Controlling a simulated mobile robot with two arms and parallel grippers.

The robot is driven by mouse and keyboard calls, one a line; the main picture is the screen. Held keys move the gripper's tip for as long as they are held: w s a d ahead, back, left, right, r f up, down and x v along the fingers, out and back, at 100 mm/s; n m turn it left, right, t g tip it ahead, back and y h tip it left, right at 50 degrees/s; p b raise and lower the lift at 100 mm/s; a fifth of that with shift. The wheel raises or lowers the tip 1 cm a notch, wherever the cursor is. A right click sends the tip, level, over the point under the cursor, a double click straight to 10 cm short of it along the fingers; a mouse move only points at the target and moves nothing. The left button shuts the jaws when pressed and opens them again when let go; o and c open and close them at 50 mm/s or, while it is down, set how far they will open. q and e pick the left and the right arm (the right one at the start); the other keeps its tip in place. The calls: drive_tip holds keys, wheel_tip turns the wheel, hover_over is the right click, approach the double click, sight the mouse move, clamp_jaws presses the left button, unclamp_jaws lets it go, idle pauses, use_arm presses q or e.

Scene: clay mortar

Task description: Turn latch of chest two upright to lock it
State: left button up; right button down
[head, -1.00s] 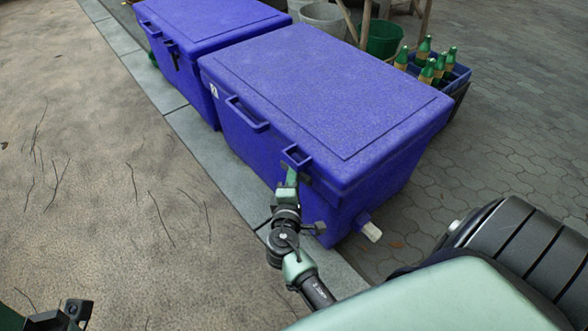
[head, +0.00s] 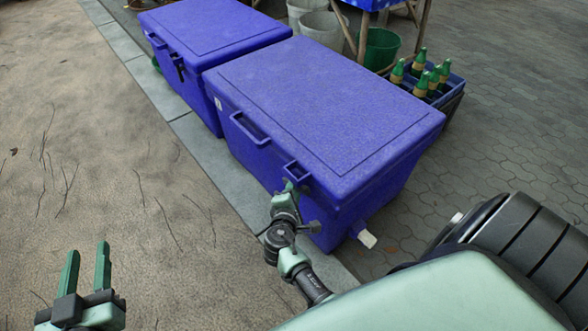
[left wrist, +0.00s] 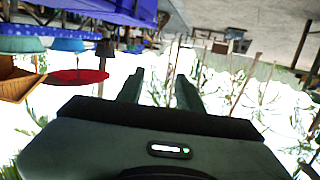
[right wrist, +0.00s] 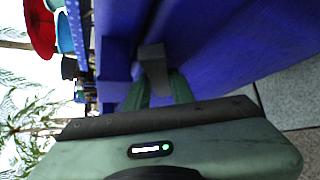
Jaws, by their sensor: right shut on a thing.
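A blue chest (head: 320,110) with its lid down stands nearest in the head view. A second blue chest (head: 210,35) stands behind it to the left; I see no number on either. My right gripper (head: 290,187) is at the front of the near chest, below the right lid handle (head: 297,172). In the right wrist view its green fingers (right wrist: 160,88) are shut on a dark grey latch (right wrist: 152,62) against the blue wall. The latch is largely hidden in the head view. My left gripper (head: 88,268) is open and empty over the ground, with two green fingers apart.
A crate of green bottles (head: 440,80) stands behind the near chest. Buckets, a green one (head: 382,48) among them, are at the back. A pale spout (head: 367,239) sticks out low on the near chest's side. The brown ground (head: 100,150) at left is clear.

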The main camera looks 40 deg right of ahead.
use_arm(q)
drive_tip(key=s+a+f+g+y+p, duration=0.2)
drive_tip(key=s+a+f+g+p, duration=0.15)
drive_tip(key=s+f+g, duration=0.5)
drive_tip(key=s+a+f+g+y+p, duration=0.1)
drive_tip(key=s+a+f+g+p, duration=0.25)
drive_tip(key=s, duration=0.55)
wheel_tip(320, 180, down, 19)
drive_tip(key=g+p, duration=0.1)
drive_tip(key=p, duration=0.3)
drive_tip(key=shift+s+d+g, duration=0.15)
drive_tip(key=shift+d+g, duration=0.15)
drive_tip(key=shift+d, duration=0.05)
use_arm(e)
drive_tip(key=shift+w+r+n+g+y, duration=0.15)
drive_tip(key=shift+n+g, duration=0.8)
drive_tip(key=shift+g, duration=0.65)
drive_tip(key=shift+w+n+g+y, duration=0.1)
drive_tip(key=shift+n+g, duration=0.8)
drive_tip(key=shift+g, duration=0.7)
drive_tip(key=shift+w+r+n+g+y, duration=0.15)
drive_tip(key=shift+n+g, duration=0.8)
drive_tip(key=shift+g, duration=0.65)
use_arm(q)
drive_tip(key=shift+p, duration=0.3)
